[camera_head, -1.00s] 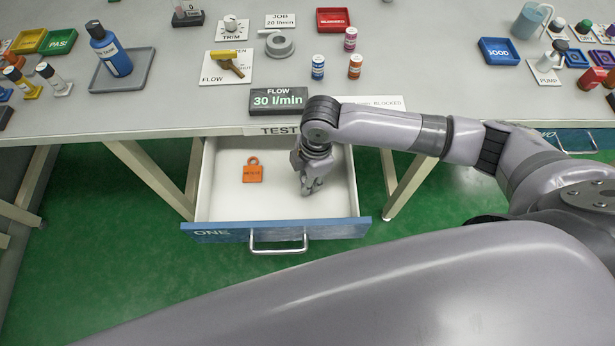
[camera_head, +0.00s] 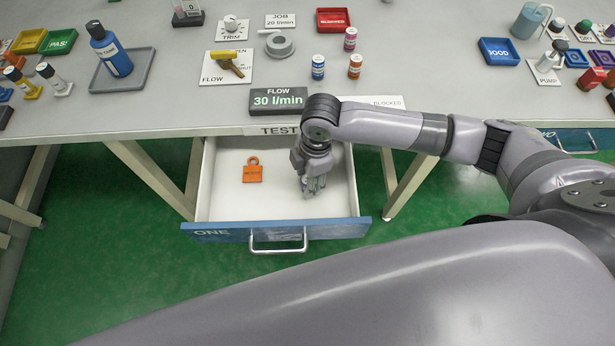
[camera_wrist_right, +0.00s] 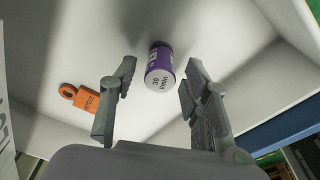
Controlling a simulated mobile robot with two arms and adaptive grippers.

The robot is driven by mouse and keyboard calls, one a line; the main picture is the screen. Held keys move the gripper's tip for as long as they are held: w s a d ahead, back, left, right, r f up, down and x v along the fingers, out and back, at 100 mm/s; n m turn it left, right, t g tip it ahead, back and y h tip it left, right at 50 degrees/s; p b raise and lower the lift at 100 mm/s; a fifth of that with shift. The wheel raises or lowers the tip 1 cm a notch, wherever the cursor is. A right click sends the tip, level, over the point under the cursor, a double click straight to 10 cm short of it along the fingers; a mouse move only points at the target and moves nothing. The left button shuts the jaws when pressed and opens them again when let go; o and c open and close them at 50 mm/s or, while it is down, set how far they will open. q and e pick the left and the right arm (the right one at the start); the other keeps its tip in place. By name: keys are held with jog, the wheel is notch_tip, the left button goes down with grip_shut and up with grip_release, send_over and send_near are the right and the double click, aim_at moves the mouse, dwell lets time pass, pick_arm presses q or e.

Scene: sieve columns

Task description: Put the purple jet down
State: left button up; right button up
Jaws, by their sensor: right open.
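The purple jet (camera_wrist_right: 159,66) is a small purple cylinder with a white end reading "30 l/min". In the right wrist view it is between the two spread fingers of my right gripper (camera_wrist_right: 160,72), with a gap on each side. It is inside the open white drawer (camera_head: 230,200). In the head view my right gripper (camera_head: 314,188) points down into the right part of this drawer, and its fingers largely hide the jet. My left gripper is out of view.
An orange tag (camera_head: 252,171) lies in the drawer's left half, also seen in the wrist view (camera_wrist_right: 82,99). The drawer's blue front (camera_head: 210,232) and walls bound the space. Above, on the bench, are a flow display (camera_head: 278,99) and several coloured jets, including a blue one (camera_head: 318,67).

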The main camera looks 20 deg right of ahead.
notch_tip(320, 180, up, 12)
jog(key=d, duration=0.1)
jog(key=shift+d+f+p, duration=0.15)
jog(key=shift+d+p, duration=0.05)
jog(key=shift+p, duration=0.25)
